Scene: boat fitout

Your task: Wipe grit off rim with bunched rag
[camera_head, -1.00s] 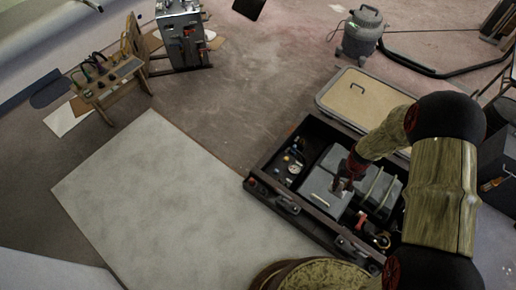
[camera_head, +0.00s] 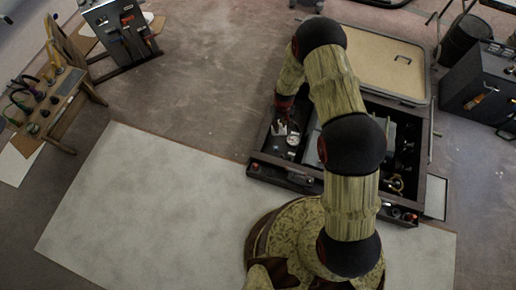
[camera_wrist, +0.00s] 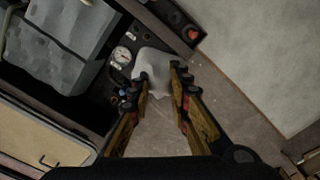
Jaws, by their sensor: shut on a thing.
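My gripper (camera_wrist: 161,78) is shut on a bunched whitish rag (camera_wrist: 157,62), which sticks out beyond the fingertips in the wrist view. In the head view, my gripper (camera_head: 283,112) is over the left end of a dark open case, with the pale rag (camera_head: 278,128) just below it. The case's dark rim (camera_head: 262,135) shows on the left side. In the wrist view the rag overlaps the case's edge; I cannot tell whether it touches. No grit can be made out. My arm hides much of the case's middle.
A round gauge (camera_wrist: 122,55) and small fittings sit beside the rag. Grey boxes (camera_wrist: 60,40) fill part of the case. A tan-panelled lid (camera_head: 385,62) lies behind it. A pale board (camera_head: 150,205) lies at the left front. Bare floor (camera_head: 200,105) lies left of the case.

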